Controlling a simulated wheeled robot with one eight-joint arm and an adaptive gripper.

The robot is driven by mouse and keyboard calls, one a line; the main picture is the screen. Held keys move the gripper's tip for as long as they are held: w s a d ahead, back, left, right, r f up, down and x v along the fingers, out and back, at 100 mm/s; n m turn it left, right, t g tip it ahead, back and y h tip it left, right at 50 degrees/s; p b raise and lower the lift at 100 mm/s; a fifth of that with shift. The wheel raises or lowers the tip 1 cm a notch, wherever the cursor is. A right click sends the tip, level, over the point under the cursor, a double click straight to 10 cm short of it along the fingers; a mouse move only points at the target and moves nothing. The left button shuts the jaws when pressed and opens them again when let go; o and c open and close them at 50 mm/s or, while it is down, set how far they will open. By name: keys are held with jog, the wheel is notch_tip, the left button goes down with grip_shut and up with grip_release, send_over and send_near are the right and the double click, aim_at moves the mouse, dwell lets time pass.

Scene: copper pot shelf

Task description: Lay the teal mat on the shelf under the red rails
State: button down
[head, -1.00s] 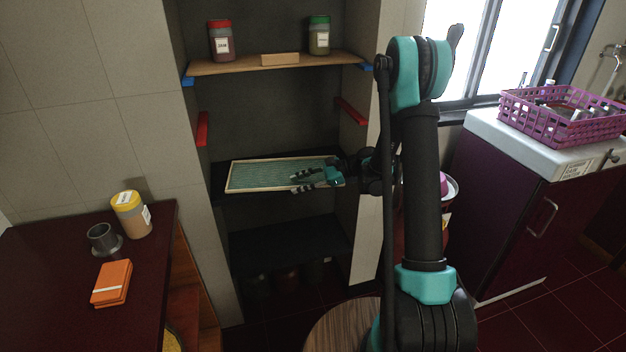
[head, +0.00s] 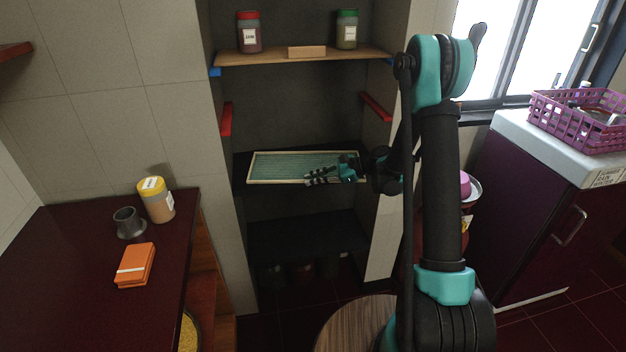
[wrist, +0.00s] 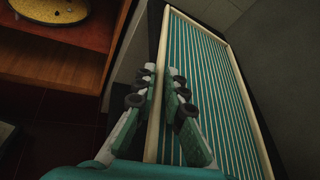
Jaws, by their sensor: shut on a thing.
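The teal mat (head: 285,166), striped with a cream border, lies flat at the level of the dark shelf (head: 240,172) in the alcove. The two red rails, left (head: 226,118) and right (head: 376,107), are on the alcove walls above it. My gripper (head: 310,178) reaches in from the right at the mat's front edge. In the wrist view my gripper (wrist: 160,78) is shut on the cream border, with fingers on either side of it. The mat (wrist: 205,75) stretches away to the right there. Whether its underside rests fully on the shelf cannot be told.
A wooden shelf (head: 300,57) above holds two jars and a small block. Another dark shelf (head: 305,236) is below. A dark red counter (head: 75,260) at left carries a yellow-lidded jar, a grey cup and an orange box. A pink basket (head: 580,120) stands at right.

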aim_at(301, 177)
jog(key=shift+w, duration=0.1)
jog(key=shift+w+a, duration=0.2)
jog(key=shift+w, duration=0.5)
jog(key=shift+w+a, duration=0.15)
jog(key=shift+w, duration=0.55)
jog(key=c, duration=1.5)
grip_release()
jog(key=shift+f, duration=0.1)
jog(key=shift+c, duration=0.2)
jog(key=shift+d, duration=0.15)
jog(key=v, duration=1.1)
jog(key=shift+s+d+r, duration=0.15)
jog(key=shift+d+r, duration=0.05)
jog(key=shift+r, duration=0.2)
